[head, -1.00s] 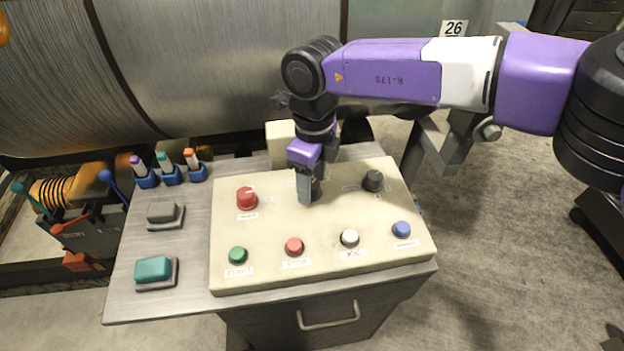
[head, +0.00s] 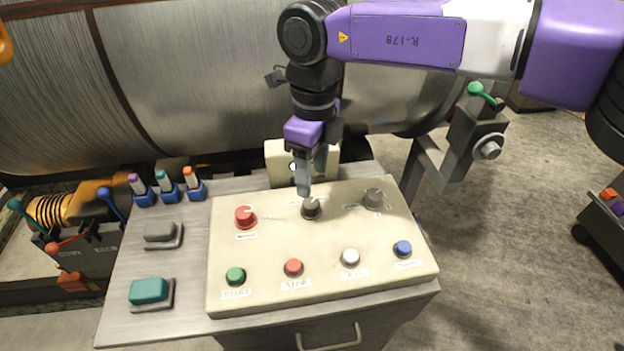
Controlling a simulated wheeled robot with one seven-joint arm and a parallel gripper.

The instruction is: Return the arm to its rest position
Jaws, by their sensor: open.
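My purple and black arm (head: 400,38) reaches in from the upper right, over the control console. My gripper (head: 303,188) points down above the back middle of the beige panel (head: 265,255). Its grey fingers look open and empty, seen nearly edge-on, so the gap between them hardly shows. The dark middle knob (head: 311,208) is just below the fingertips in the picture and its top now shows. The fingers appear clear of it, though the exact height is hard to tell.
The panel also bears a red knob (head: 245,216), a grey knob (head: 373,198) and a front row of buttons. Markers in blue holders (head: 170,190) and a teal button (head: 149,291) are left. Floor at right (head: 500,240) is open.

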